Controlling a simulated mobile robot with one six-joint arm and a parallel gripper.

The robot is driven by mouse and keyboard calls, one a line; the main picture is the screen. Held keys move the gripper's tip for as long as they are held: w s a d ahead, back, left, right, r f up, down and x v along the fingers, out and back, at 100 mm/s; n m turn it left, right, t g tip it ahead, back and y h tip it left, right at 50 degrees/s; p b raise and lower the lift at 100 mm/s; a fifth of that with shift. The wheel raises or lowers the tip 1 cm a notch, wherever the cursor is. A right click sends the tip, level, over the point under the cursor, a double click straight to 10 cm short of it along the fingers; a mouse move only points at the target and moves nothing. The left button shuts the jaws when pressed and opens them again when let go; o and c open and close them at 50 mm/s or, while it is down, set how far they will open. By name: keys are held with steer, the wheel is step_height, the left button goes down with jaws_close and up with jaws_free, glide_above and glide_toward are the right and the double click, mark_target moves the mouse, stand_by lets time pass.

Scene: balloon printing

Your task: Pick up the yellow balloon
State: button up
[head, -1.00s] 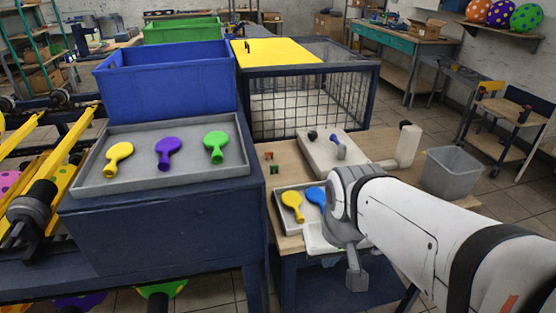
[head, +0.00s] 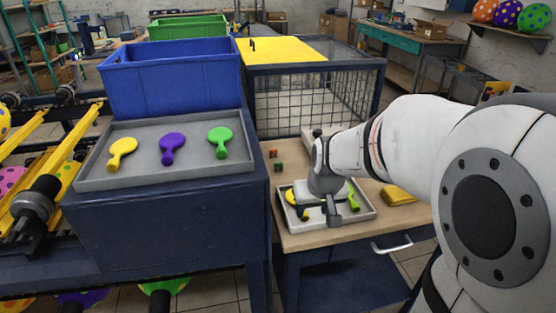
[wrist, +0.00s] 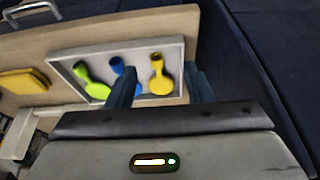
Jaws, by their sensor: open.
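The yellow balloon (wrist: 160,80) lies flat in a small grey tray (wrist: 178,50), at its right side in the wrist view. A blue balloon (wrist: 117,66) and a lime green balloon (wrist: 88,80) lie beside it. In the head view my gripper (head: 320,213) is over this tray and partly covers the yellow balloon (head: 291,198); the blue one is hidden. My gripper (wrist: 160,78) is open and empty, with one finger on each side of the yellow balloon in the wrist picture. I cannot tell its height above the balloon.
A larger grey tray (head: 95,178) at left holds another yellow balloon (head: 122,150), a purple one (head: 172,146) and a green one (head: 219,141). A yellow pouch (head: 397,195) lies right of the small tray. A blue crate (head: 165,85) and wire cage (head: 320,100) stand behind.

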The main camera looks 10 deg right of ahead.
mark_target(305, 214)
steer(key=w+f, duration=0.1)
steer(key=w, duration=0.2)
steer(key=w+f, duration=0.1)
steer(key=w, duration=0.1)
steer(key=shift+w+d+f, duration=0.1)
steer(key=shift+d+f, duration=0.1)
steer(key=shift+f, duration=0.15)
steer(key=shift+t, duration=0.3)
steer(key=shift+x, duration=3.9)
steer(key=shift+d, duration=0.1)
steer(key=shift+c, duration=0.2)
steer(key=c, duration=0.8)
